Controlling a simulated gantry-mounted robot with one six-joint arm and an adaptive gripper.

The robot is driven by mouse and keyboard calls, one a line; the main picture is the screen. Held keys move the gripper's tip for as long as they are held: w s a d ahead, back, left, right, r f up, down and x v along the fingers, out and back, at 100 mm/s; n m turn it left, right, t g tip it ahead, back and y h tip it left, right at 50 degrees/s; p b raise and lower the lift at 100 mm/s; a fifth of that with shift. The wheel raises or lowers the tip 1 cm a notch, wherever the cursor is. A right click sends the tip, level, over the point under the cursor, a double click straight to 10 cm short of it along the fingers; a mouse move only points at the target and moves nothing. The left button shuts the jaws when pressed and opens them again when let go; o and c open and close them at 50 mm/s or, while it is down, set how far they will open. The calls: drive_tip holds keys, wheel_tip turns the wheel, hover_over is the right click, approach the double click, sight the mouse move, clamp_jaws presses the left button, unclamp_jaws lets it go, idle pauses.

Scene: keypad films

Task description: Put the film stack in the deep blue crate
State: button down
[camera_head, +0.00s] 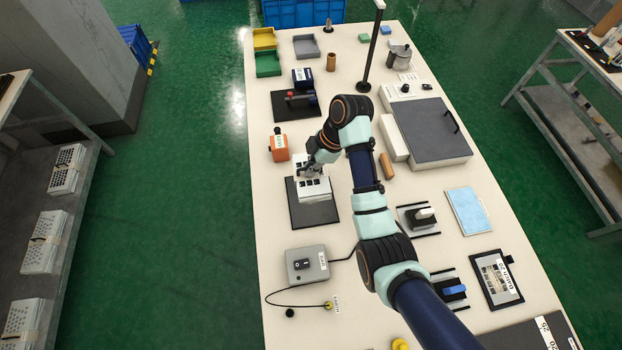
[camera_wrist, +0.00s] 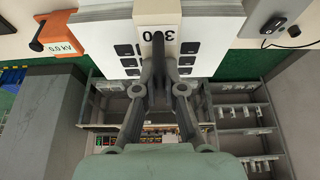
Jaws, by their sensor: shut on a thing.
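The film stack (camera_head: 315,190) is a white block of sheets with dark square pads, above or on a dark mat (camera_head: 310,214) left of the table's middle. In the wrist view the stack (camera_wrist: 95,38) has a cream band (camera_wrist: 158,14) labelled 30. My gripper (camera_head: 312,170) is at the far side of the stack, shut on it at the band; its fingers (camera_wrist: 159,50) also show in the wrist view. I cannot tell whether the stack is clear of the mat. A blue crate (camera_head: 302,14) stands at the table's far end, partly cut off by the frame.
An orange meter (camera_head: 279,147) stands close left of the stack. A grey control box (camera_head: 307,264) with cables is in front. A thin dark post (camera_head: 370,55) rises farther back. Green (camera_head: 268,64) and yellow (camera_head: 264,38) trays lie far left. Another blue crate (camera_head: 135,40) is off the table.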

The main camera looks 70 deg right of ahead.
wheel_tip(320, 180, up, 7)
drive_tip(key=p, duration=0.5)
